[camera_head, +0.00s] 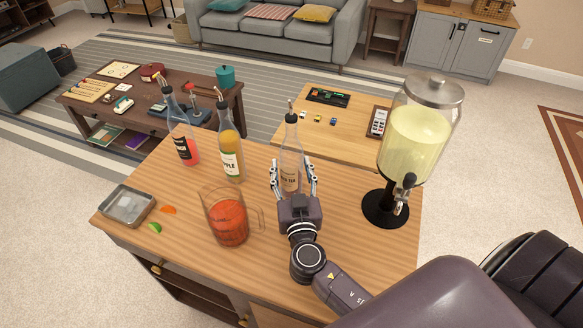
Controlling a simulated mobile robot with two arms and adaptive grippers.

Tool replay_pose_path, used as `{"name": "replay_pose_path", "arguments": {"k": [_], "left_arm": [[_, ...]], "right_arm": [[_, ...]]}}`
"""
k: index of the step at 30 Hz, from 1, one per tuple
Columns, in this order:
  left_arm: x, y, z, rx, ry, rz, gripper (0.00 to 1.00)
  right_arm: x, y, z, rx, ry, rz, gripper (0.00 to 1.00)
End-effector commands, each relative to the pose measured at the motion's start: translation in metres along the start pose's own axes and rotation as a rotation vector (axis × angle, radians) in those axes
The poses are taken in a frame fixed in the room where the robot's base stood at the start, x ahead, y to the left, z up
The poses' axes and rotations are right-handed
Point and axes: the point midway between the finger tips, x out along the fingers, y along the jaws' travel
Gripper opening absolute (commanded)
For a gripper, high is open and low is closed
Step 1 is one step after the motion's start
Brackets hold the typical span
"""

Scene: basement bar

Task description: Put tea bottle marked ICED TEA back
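The tea bottle (291,150) is clear with a dark pourer and a label ending in "TEA". It looks upright at the back of the wooden counter (330,262). My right gripper (293,172) reaches from the front, one finger on each side of the bottle's lower part. I cannot tell whether the fingers press on the glass. The gripper hides the bottle's base, so I cannot tell whether it touches the counter. My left gripper is not in view.
An apple-labelled bottle (230,148) and a red-filled bottle (182,130) stand left. A red-filled pitcher (227,217) is close left of my gripper. A drink dispenser (417,135) stands right. A metal tray (127,204) and garnishes lie at the left edge.

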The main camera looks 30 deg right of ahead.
Motion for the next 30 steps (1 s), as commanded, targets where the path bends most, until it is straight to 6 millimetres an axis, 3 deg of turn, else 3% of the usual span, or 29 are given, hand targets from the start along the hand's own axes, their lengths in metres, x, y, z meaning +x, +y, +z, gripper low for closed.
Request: {"name": "replay_pose_path", "arguments": {"k": [13,24,30], "left_arm": [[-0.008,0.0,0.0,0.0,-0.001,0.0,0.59],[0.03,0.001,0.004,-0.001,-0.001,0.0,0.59],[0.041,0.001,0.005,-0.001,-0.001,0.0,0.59]], "right_arm": [[-0.001,0.0,-0.006,-0.002,0.0,0.0,0.59],[-0.078,0.0,0.003,0.001,-0.002,-0.001,0.59],[-0.109,0.0,0.001,0.001,-0.001,0.0,0.59]]}}
